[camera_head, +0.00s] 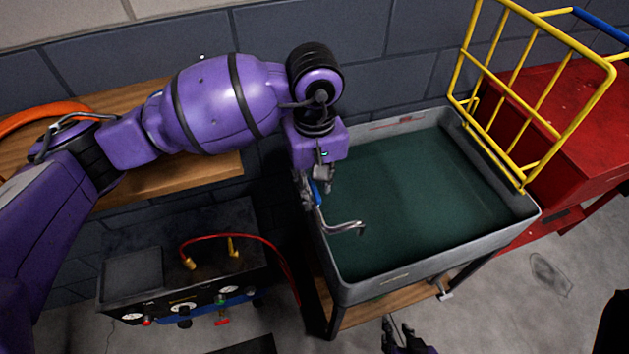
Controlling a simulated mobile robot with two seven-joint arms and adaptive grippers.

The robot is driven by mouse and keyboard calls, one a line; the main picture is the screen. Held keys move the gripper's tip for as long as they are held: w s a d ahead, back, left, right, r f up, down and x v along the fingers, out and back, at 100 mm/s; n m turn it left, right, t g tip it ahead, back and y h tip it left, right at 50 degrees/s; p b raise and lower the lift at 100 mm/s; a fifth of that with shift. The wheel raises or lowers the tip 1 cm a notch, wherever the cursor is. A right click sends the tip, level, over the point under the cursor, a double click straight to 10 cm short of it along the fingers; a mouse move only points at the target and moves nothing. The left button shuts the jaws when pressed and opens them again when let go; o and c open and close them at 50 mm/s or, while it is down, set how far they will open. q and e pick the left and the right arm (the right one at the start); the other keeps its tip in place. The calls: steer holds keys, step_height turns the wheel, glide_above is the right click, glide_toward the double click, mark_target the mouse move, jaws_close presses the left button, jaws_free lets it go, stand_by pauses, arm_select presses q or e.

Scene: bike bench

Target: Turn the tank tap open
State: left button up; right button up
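The tank (345,293) is a grey rectangular trough with dark green water in it, right of centre. The tap's bent metal spout (347,228) reaches over the tank's left rim. A blue part (316,192), apparently the tap handle, shows at the rim just behind the spout. My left gripper (314,188) points down at this blue part, at or very near it. Its fingers are small and partly overlap the tap, so contact and opening are unclear. My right gripper (398,330) is at the bottom edge, in front of the tank, with its fingers apart and nothing visible between them.
A yellow wire rack (520,90) stands at the tank's right end, by a red cabinet (580,115). A black unit with gauges and a red hose (180,275) is at lower left. A wooden shelf (200,165) with an orange ring (45,112) lies behind my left arm.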

arm_select(q)
jaws_close()
arm_select(e)
steer(key=shift+s+d, duration=0.1)
steer(key=shift+d, duration=0.05)
arm_select(q)
steer(key=shift+n, duration=0.4)
steer(key=shift+r+n+p, duration=0.1)
steer(key=shift+n+p, duration=0.2)
steer(key=shift+n, duration=0.6)
steer(key=n+p, duration=0.1)
steer(key=n, duration=0.3)
steer(key=shift+r+n, duration=0.1)
steer(key=shift+n, duration=0.2)
steer(key=n+p, duration=0.1)
steer(key=n, duration=0.4)
steer(key=shift+f, duration=0.2)
steer(key=shift+n, duration=2.8)
arm_select(e)
steer(key=shift+w+a+r, duration=0.25)
steer(key=shift+w+r, duration=0.25)
steer(key=shift+r, duration=0.15)
steer(key=shift+w+a+r, duration=0.2)
steer(key=shift+w+r, duration=0.25)
steer(key=shift+r, duration=0.2)
arm_select(q)
jaws_free()
arm_select(e)
steer(key=shift+a, duration=0.1)
